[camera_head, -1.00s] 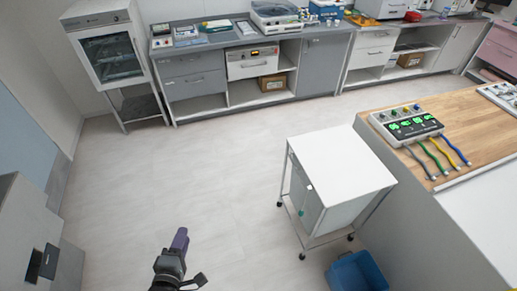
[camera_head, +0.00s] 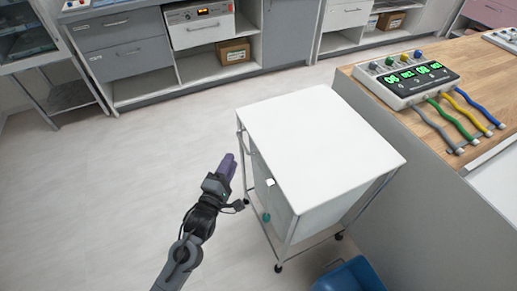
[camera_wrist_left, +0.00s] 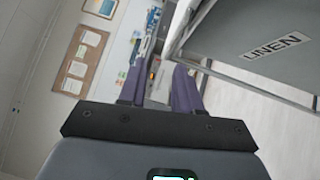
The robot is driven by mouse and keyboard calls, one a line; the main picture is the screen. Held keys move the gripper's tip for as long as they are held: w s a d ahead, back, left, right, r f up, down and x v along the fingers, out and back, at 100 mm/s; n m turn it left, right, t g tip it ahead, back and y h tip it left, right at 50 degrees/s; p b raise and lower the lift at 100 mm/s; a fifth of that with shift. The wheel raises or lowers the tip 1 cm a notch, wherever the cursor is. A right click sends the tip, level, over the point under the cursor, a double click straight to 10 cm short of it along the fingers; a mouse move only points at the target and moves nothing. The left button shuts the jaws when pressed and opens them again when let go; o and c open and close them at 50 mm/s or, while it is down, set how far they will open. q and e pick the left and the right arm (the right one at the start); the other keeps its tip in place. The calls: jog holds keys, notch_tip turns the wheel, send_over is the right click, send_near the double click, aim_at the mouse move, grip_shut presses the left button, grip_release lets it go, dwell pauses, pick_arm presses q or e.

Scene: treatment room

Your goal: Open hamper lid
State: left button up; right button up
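The hamper is a wheeled metal frame with a grey-white body (camera_head: 335,212). Its flat white lid (camera_head: 318,145) lies closed on top. A small white tab (camera_head: 270,182) shows at the lid's left edge, with a teal piece (camera_head: 266,217) lower on that side. My left gripper (camera_head: 229,166) is just left of the hamper, apart from the lid in this view. In the left wrist view its purple fingers (camera_wrist_left: 159,88) are spread with nothing between them. The hamper's side, with a LINEN label (camera_wrist_left: 277,47), is at the upper right there. My right gripper is not in view.
A wooden-topped counter (camera_head: 445,125) with a control box (camera_head: 408,76) and coloured cables stands right of the hamper. A blue bin (camera_head: 350,276) sits on the floor by the counter. Cabinets (camera_head: 128,58) line the back. The floor at left is clear.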

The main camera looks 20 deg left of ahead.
aim_at(242, 142)
pick_arm(q)
jog(key=shift+t, duration=0.3)
jog(key=shift+w+d+f+b, duration=0.1)
jog(key=shift+w+f+b, duration=0.1)
jog(key=shift+w+b, duration=1.35)
jog(key=shift+w+d+f+b, duration=0.1)
jog(key=shift+w+f+b, duration=0.15)
jog(key=shift+w+b, duration=1.2)
jog(key=shift+w+d+f+b, duration=0.15)
jog(key=shift+w+b, duration=0.55)
jog(key=shift+w, duration=1.65)
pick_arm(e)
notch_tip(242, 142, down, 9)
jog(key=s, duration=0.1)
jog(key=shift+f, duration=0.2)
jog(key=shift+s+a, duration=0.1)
pick_arm(q)
grip_shut()
